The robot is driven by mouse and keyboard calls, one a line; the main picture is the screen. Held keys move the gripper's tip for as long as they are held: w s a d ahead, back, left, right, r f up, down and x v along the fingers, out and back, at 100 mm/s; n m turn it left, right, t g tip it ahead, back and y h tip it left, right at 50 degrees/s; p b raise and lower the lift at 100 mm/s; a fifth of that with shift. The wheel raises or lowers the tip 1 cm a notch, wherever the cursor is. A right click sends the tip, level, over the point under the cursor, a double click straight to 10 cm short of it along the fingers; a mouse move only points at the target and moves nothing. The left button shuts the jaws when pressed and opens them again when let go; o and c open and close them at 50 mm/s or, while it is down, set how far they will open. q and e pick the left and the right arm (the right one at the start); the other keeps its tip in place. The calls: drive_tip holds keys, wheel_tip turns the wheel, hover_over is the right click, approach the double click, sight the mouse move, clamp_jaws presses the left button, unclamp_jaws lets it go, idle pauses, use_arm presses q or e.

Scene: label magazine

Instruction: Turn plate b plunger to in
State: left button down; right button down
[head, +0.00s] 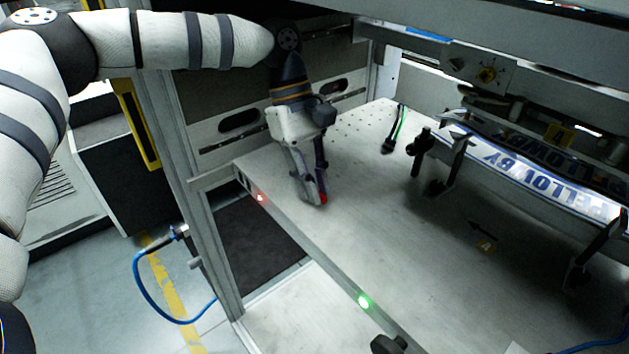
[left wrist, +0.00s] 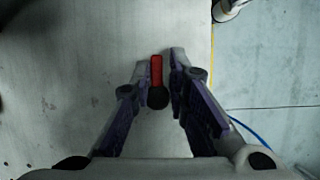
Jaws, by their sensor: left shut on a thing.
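The plate b plunger appears as a small red handle (left wrist: 156,70) with a round black knob (left wrist: 158,98), between my fingers in the left wrist view. In the head view only a bit of its red (head: 323,197) shows at my fingertips. My left gripper (head: 314,198) points down at the near left part of the grey metal plate (head: 350,230). It is shut on the plunger handle, and its fingers hide most of it in the head view. My right gripper is not in view.
A red light (head: 261,198) and a green light (head: 364,302) sit on the plate's front edge. Label strips (head: 545,180) on black holders stand at the right. A frame post (head: 205,230) rises at the left. A black knob (head: 388,345) is at the bottom.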

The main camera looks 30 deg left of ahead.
use_arm(q)
drive_tip(key=shift+w+r, duration=0.3)
drive_tip(key=c, duration=1.7)
unclamp_jaws()
drive_tip(key=shift+f, duration=0.15)
drive_tip(key=shift+s+f, duration=0.1)
